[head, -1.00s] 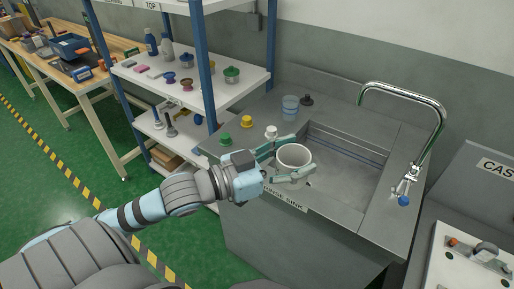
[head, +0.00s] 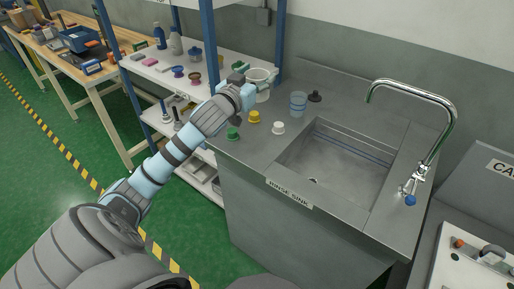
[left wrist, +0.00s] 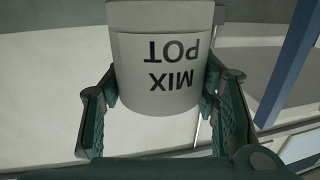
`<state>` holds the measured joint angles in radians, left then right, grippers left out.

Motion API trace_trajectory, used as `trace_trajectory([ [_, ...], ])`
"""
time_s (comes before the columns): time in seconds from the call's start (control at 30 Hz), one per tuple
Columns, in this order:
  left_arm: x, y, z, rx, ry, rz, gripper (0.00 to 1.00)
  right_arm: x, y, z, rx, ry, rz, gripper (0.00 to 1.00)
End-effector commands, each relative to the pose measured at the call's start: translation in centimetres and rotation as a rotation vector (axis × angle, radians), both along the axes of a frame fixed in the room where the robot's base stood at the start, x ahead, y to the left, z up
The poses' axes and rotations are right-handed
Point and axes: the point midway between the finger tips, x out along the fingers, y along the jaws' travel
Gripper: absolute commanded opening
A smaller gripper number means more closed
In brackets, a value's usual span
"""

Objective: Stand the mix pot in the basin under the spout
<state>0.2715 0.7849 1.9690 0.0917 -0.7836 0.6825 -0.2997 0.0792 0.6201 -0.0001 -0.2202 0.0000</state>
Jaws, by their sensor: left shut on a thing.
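The white mix pot (head: 262,78) is held in my left gripper (head: 249,86) at the back left of the sink counter, by the shelf post. In the left wrist view the pot (left wrist: 158,65) sits between the two green fingers, and its "MIX POT" label reads upside down in the picture. The basin (head: 345,165) of the rinse sink is empty, apart from what looks like a drain at its near left. The chrome spout (head: 372,96) arches over the basin's back right side. My right gripper is not in view.
Green (head: 233,132), yellow (head: 254,116) and white (head: 278,127) capped items stand on the counter left of the basin. A bluish clear cup (head: 298,104) and a black stopper (head: 315,96) stand behind it. Shelves (head: 142,69) with small items are at left.

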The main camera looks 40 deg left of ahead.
Motion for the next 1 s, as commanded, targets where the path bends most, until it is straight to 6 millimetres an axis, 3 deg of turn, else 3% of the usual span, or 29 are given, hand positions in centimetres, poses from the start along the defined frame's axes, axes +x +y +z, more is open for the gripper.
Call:
trace_trajectory([
  [0.07,0.0,0.0,-0.4,-0.001,0.0,-0.001,0.27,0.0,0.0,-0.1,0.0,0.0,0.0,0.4],
  [0.17,0.0,0.0,-2.6,-0.003,0.003,-0.001,0.27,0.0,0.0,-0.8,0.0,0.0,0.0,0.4],
  [0.4,-0.1,-0.1,-12.0,-0.003,0.005,-0.001,0.27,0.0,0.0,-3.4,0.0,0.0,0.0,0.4],
  [0.5,-0.1,-0.1,-14.7,-0.002,0.004,-0.002,0.27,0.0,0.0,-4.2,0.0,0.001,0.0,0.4],
  [0.83,0.0,-0.1,-19.7,-0.001,0.002,-0.003,0.27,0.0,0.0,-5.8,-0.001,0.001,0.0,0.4],
  [1.0,0.0,-0.1,-19.6,0.001,0.0,-0.003,0.27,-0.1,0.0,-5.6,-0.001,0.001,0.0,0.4],
])
